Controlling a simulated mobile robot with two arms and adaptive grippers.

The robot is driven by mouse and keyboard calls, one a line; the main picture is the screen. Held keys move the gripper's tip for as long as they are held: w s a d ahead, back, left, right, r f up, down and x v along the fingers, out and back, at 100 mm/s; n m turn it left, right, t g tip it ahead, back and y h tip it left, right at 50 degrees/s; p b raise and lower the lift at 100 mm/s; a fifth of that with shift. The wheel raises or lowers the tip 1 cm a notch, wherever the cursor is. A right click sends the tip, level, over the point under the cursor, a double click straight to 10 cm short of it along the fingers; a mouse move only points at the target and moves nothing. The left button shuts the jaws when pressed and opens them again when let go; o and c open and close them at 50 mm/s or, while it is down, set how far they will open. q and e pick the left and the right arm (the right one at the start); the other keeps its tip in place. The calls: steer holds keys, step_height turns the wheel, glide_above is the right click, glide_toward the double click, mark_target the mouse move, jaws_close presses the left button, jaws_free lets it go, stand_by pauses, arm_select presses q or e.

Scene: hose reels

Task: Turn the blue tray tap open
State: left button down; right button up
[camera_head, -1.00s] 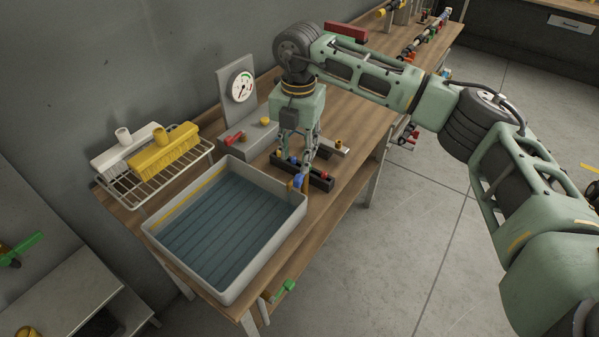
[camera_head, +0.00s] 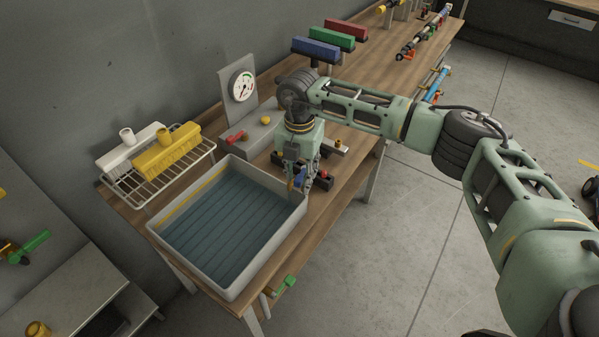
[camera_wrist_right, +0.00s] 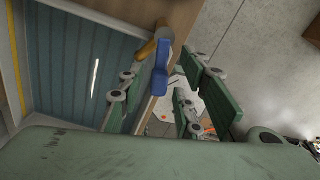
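The tap has a blue handle (camera_wrist_right: 160,72) on a brass stem (camera_wrist_right: 148,50) at the edge of the water-filled tray. In the head view, the tray (camera_head: 168,243) stands on the bench and the blue handle (camera_head: 299,176) is partly hidden by my fingers. My right gripper (camera_head: 300,184) points down at the tray's right corner. In the wrist view its two fingers (camera_wrist_right: 158,98) are apart, one on each side of the blue handle, with gaps showing. Contact with the handle cannot be made out. My left gripper is not in view.
A black block with a red knob (camera_head: 325,175) lies close beside the gripper. A gauge (camera_head: 242,86) stands behind it. A wire rack (camera_head: 150,196) holds brushes. A green-handled tap (camera_head: 287,283) is below the tray's front corner. Blue, green and red brushes stand farther back.

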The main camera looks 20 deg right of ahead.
jaws_close()
steer(key=shift+s+d+f+n+b, duration=0.15)
steer(key=shift+d+n+b, duration=0.1)
steer(key=shift+n+b, duration=0.6)
steer(key=n+b, duration=0.1)
steer(key=d+n+b, duration=0.1)
steer(key=b, duration=0.1)
steer(key=n+b, duration=0.1)
steer(key=n, duration=0.1)
steer(key=shift+s+d+f, duration=0.1)
steer(key=shift+s+d, duration=0.1)
steer(key=shift+d, duration=0.05)
steer(key=shift+w+d+r+n+b, duration=0.1)
steer(key=shift+d+n+b, duration=0.35)
steer(key=shift+n+b, duration=0.7)
steer(key=shift+w+d+r+n+b, duration=0.1)
steer(key=shift+d+n+b, duration=0.55)
steer(key=shift+n, duration=0.75)
steer(key=shift+w+d+r+n+b, duration=0.1)
steer(key=shift+d+n+b, duration=0.2)
steer(key=shift+n+b, duration=0.9)
